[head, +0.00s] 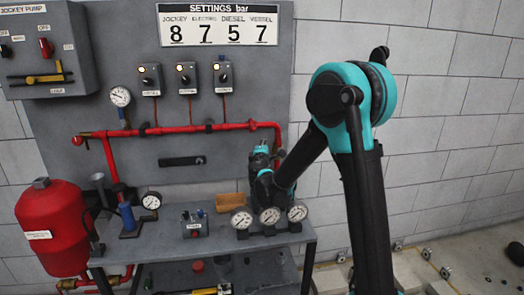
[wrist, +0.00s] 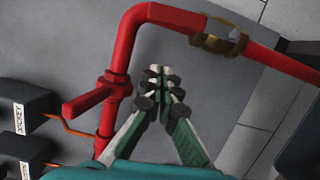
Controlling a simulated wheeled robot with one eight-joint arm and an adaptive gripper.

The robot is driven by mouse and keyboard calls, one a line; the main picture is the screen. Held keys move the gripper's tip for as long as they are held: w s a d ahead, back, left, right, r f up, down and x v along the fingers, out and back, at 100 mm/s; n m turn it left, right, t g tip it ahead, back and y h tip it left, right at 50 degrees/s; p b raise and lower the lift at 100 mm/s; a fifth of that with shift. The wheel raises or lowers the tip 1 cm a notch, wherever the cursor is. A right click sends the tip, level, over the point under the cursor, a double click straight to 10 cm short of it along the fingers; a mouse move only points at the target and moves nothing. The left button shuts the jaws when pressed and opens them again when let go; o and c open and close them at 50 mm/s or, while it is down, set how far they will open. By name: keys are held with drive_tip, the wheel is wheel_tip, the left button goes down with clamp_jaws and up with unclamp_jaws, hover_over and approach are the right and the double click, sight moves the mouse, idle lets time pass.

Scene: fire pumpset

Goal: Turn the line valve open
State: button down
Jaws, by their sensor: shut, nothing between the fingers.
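A red valve (wrist: 115,85) sits on the red pipe in the wrist view, left of my gripper. Its red lever handle (wrist: 86,103) sticks out to the left, across the pipe. I take this for the line valve; it also shows small near the right end of the pipe in the head view (head: 252,125). My gripper (wrist: 161,82) is shut and empty, with its fingertips together, to the right of the valve and apart from the lever. In the head view, my gripper (head: 261,146) is just below the pipe's right end, in front of the grey panel.
The red pipe (head: 200,129) bends down at its right end, where a brass fitting (wrist: 222,38) sits. Dark switch boxes (wrist: 25,104) with orange wires are at the left. Below, a bench holds several gauges (head: 270,215). A red tank (head: 60,225) stands left.

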drive_tip(key=shift+w+d+r, duration=0.1)
drive_tip(key=shift+w+d, duration=0.1)
drive_tip(key=shift+d, duration=0.45)
drive_tip(key=shift+w+d+r, duration=0.1)
drive_tip(key=shift+w+d, duration=0.05)
drive_tip(key=shift+d, duration=0.5)
drive_tip(key=shift+w+d, duration=0.2)
drive_tip(key=shift+d, duration=0.45)
drive_tip(key=shift+d, duration=0.1)
drive_tip(key=shift+w+d+r+m, duration=0.2)
drive_tip(key=shift+d+m, duration=0.5)
